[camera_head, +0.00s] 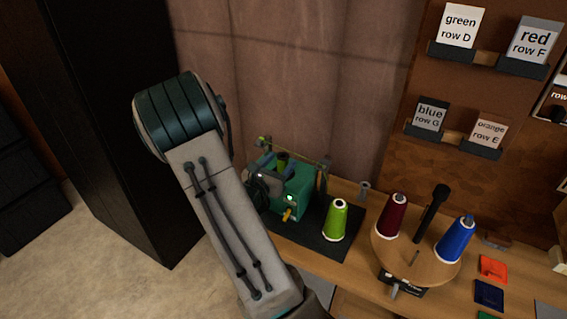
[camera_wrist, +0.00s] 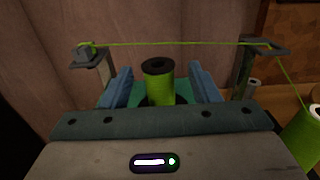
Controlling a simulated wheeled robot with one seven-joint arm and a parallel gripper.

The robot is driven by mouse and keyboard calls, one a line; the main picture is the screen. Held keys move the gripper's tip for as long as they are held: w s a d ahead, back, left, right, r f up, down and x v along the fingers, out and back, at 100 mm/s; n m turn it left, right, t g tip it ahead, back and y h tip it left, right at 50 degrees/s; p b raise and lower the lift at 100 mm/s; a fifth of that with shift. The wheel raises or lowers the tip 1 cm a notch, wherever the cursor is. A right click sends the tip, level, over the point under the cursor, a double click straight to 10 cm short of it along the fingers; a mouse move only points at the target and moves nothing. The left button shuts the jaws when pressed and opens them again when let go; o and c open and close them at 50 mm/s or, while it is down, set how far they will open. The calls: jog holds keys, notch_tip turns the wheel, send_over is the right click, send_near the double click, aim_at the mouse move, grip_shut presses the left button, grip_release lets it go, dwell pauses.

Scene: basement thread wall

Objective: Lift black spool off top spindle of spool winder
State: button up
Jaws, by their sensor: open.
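The black spool (camera_wrist: 158,66), wound with bright green thread, stands upright on the teal spool winder (camera_wrist: 183,88) in the wrist view. In the head view the green-wound spool (camera_head: 283,160) shows small on top of the winder (camera_head: 299,204). My gripper (camera_wrist: 161,72) is open, with one blue finger on each side of the spool. Gaps show between the fingers and the thread, and nothing is held. The spindle under the spool and the spool's lower end are hidden. In the head view my gripper (camera_head: 268,176) is partly hidden beside the winder.
A green thread runs across two guide posts (camera_wrist: 103,66) behind the spool to a green cone (camera_wrist: 309,138) at right. The green cone (camera_head: 337,220) stands on a dark mat. A round wooden stand (camera_head: 410,258) holds maroon and blue cones. A wall rises behind.

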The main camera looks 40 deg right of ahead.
aim_at(281, 159)
jog(key=p+x, duration=0.1)
jog(key=x, duration=0.3)
jog(key=shift+w+d, duration=0.2)
jog(key=shift+d, duration=0.1)
jog(key=c, duration=1)
